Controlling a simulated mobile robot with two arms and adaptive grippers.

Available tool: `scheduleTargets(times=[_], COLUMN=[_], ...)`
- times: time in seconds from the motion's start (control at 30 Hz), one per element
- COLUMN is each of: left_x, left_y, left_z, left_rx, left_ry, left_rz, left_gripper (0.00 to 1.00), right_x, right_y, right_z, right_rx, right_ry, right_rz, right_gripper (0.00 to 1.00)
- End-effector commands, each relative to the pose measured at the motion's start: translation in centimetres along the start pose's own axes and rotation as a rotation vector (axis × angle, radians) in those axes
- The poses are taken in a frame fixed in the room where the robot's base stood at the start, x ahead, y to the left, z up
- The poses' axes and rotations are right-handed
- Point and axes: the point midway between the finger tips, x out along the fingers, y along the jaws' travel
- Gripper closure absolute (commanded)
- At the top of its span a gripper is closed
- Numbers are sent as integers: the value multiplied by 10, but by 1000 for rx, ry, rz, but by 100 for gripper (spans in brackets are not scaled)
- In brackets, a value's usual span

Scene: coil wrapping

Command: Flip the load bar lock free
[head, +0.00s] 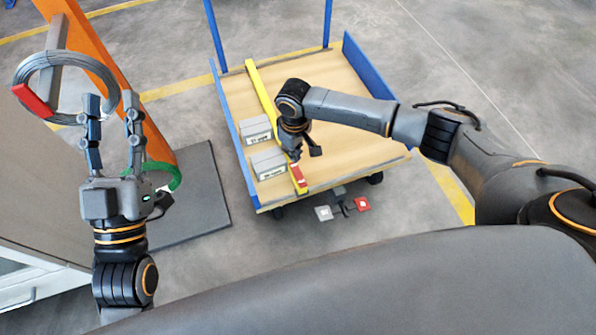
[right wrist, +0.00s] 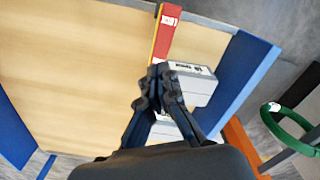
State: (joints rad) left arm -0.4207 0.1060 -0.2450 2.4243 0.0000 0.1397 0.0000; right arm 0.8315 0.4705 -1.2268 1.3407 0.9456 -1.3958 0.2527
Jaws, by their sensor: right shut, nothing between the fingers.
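The yellow load bar (head: 262,90) lies along the wooden cart bed, beside two grey boxes. Its red lock (head: 299,177) is at the near end and also shows in the right wrist view (right wrist: 164,42), where it lies along the bar. My right gripper (head: 297,156) is shut and empty, with its tips close to the lock's edge. In the right wrist view its fingertips (right wrist: 162,70) are together; I cannot tell whether they touch the lock. My left gripper (head: 112,105) is open and empty, with fingers apart, away from the cart at the left.
Two labelled grey boxes (head: 268,162) stand left of the bar. Blue side boards (head: 376,72) edge the cart. A grey wire coil (head: 68,60) with a red piece hangs by an orange post (head: 100,62), near my left gripper. A green ring (head: 170,182) is lower. The bed's right side is clear.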

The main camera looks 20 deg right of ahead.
Motion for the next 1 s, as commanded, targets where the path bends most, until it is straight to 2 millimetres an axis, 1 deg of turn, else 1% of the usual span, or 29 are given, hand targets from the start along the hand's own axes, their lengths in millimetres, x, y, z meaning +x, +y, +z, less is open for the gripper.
scheduleTargets(times=[0.47,1.0], left_x=[-4,-22], left_y=[-5,-12], left_z=[37,77], left_rx=[9,16], left_ry=[-220,-468], left_rz=[-11,-24], left_gripper=[60,60], right_x=[-8,-16], right_y=[0,0], right_z=[0,0], right_rx=[0,0], right_ry=[0,0], right_rz=[0,-1], right_gripper=[100,100])
